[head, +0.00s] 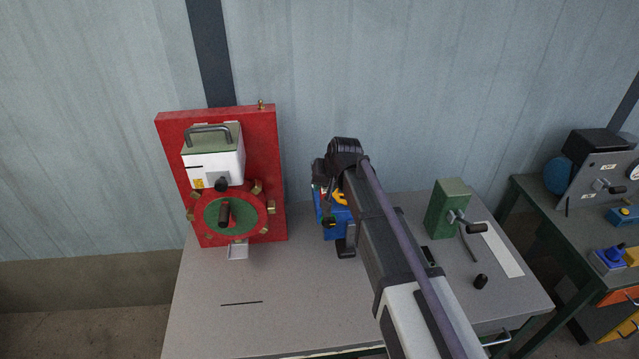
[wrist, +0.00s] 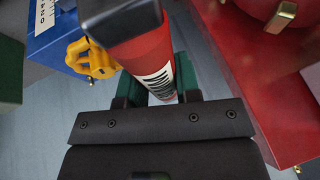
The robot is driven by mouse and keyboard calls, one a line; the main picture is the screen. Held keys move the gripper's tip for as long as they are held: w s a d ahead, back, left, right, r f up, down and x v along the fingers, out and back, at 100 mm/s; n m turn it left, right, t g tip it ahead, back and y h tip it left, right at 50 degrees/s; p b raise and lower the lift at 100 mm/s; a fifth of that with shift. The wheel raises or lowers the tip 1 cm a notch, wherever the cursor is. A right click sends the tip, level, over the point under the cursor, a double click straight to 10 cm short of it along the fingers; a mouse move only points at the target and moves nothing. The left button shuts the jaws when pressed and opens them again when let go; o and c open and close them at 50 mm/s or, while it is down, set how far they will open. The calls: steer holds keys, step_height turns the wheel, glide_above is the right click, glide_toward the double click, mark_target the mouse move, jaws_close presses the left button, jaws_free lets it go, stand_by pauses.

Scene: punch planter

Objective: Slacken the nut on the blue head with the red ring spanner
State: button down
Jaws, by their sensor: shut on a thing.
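In the wrist view my gripper (wrist: 158,82) has its green-padded fingers closed on both sides of a red cylindrical body (wrist: 140,52) with a white label and a dark cap. I take this to be the red ring spanner's handle; no ring shows. In the head view the blue head (head: 328,217) stands on the bench, partly hidden by my wrist and arm.
A red panel (head: 263,150) with a white box and green-centred wheel stands left; its red side (wrist: 235,70) is close in the wrist view. The bench's front left (head: 235,325) is mostly clear.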

step_height(320, 180, down, 5)
steer(key=b, duration=0.5)
steer(key=shift+a, duration=0.15)
steer(key=a+m+t+h, duration=0.1)
steer(key=a+m+h, duration=0.1)
steer(key=a+m, duration=0.3)
steer(key=shift+w+a+m, duration=0.25)
steer(key=shift+a+m, duration=0.05)
steer(key=shift+a, duration=0.6)
steer(key=shift+w+a+m+t, duration=0.15)
steer(key=shift+a+m+t, duration=0.15)
steer(key=shift+a+m, duration=0.15)
